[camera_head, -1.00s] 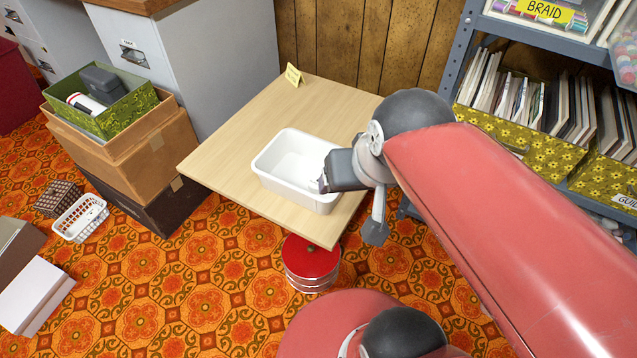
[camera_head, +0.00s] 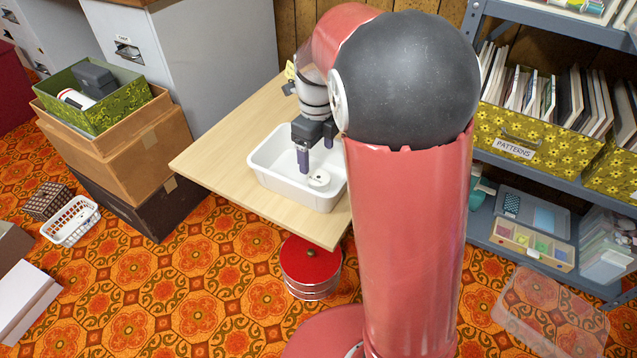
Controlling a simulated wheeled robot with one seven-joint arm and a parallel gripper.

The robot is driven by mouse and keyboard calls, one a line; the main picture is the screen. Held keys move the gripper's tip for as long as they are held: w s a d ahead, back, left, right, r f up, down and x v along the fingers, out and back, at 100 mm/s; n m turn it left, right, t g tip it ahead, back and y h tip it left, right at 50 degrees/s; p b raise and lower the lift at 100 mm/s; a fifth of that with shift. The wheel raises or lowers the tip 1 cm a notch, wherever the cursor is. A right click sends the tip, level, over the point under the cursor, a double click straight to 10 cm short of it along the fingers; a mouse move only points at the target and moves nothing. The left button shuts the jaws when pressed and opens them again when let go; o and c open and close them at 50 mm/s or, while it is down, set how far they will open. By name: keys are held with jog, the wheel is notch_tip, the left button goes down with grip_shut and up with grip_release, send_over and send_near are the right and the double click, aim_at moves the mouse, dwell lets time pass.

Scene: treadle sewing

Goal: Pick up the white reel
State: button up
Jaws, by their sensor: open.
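The white reel (camera_head: 319,179) lies inside a white tub (camera_head: 263,170), toward its right side. The tub stands on a pale wooden table (camera_head: 215,158). My gripper (camera_head: 316,160) points down over the tub, with its fingers at the reel's height in the picture. One finger shows plainly to the left of the reel; the other is partly covered by my arm. The jaws are open, and I cannot tell whether either finger touches the reel. My arm hides the right end of the tub and the table.
A yellow folded card (camera_head: 290,70) stands at the table's back. A red round tin (camera_head: 311,264) is on the floor below the table's front edge. Stacked boxes (camera_head: 130,150) stand left, and a grey shelf (camera_head: 535,170) with pattern boxes stands right.

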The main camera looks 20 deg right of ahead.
aim_at(318, 177)
notch_tip(318, 177, down, 8)
jog(key=shift+d+r+b, duration=0.1)
jog(key=shift+d+b, duration=0.05)
jog(key=shift+b, duration=0.95)
jog(key=shift+c, duration=0.4)
jog(key=c, duration=1)
